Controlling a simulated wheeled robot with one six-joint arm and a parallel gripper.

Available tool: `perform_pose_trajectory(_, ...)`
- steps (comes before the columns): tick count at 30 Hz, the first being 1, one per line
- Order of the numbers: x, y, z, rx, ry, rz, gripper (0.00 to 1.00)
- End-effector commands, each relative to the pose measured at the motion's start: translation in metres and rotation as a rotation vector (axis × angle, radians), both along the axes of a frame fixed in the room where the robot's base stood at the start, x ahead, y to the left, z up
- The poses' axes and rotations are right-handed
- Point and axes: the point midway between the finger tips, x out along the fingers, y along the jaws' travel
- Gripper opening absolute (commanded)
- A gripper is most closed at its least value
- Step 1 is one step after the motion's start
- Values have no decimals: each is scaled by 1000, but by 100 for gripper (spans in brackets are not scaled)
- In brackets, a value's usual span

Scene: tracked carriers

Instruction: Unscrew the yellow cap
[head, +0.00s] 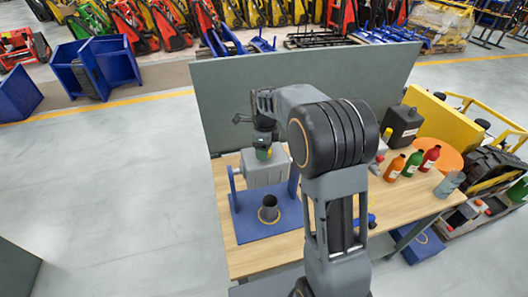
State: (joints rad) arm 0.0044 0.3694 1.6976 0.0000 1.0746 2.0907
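A small yellow cap (263,155) with some green beside it shows at the top of a grey box-shaped tank (264,173). The tank is held on a blue stand (247,226) at the left part of the workbench. My gripper (264,144) points down right above the cap, at or very close to it. The fingers are too small and dark to tell whether they are open or closed on the cap.
A dark cup (270,208) stands on the stand's base inside a yellowish ring. Orange (394,169), green (413,165) and red (430,159) bottles and a black canister (402,128) stand on the wooden bench (270,254) at right. A grey panel (225,95) rises behind.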

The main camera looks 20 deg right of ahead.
Motion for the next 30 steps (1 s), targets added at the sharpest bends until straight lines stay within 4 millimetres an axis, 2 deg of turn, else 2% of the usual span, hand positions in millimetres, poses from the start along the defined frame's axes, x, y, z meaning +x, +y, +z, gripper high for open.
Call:
perform_pose_trajectory(1, 0, 0, 0, 0, 0, 0, 57)
perform_pose_trajectory(9, 0, 0, 0, 0, 0, 5, 34)
perform_pose_trajectory(14, 0, 0, 0, 0, 0, 144, 34)
perform_pose_trajectory(24, 0, 0, 0, 0, 0, 689, 34)
perform_pose_trajectory(30, 0, 0, 0, 0, 0, 838, 34)
